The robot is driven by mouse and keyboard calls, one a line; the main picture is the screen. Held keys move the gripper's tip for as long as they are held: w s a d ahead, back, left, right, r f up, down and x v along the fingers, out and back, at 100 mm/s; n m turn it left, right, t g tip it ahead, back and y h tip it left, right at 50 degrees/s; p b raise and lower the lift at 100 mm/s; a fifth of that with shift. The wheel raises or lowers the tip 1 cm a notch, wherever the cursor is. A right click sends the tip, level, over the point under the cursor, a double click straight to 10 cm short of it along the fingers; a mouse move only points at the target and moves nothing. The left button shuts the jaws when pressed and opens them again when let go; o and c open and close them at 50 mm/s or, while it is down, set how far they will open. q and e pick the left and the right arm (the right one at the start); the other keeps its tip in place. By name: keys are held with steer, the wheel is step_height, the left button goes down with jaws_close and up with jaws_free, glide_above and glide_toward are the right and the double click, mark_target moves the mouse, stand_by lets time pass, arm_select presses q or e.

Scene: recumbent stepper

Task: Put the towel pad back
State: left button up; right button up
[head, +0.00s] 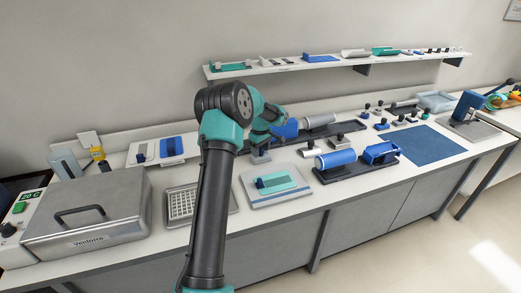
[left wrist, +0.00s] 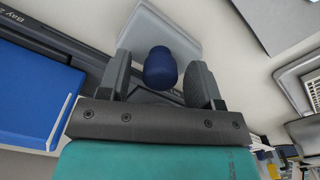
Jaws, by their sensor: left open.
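My left gripper (head: 262,150) is over the bench, just behind the white tray with the teal pad, in the head view. In the left wrist view its two fingers (left wrist: 164,85) are open, one on each side of a dark blue rounded knob (left wrist: 160,67). The knob stands in front of a pale grey, flat-sided piece (left wrist: 162,28), which may be the towel pad; no label confirms this. I cannot tell whether the fingers touch the knob. My arm and gripper hide this spot in the head view. My right gripper is not in view.
A white tray (head: 252,200) bears a teal pad (head: 287,179). A dark rack with blue rollers (head: 336,159) stands to its right. A steel lidded bath (head: 90,212) is at left. A dark rail marked "Bay 2" (left wrist: 50,30) runs beside the gripper. A blue mat (head: 422,143) lies clear.

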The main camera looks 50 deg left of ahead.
mark_target(261, 148)
arm_select(q)
step_height(261, 148, up, 12)
steer(key=shift+r, duration=0.2)
stand_by(0.5)
stand_by(0.6)
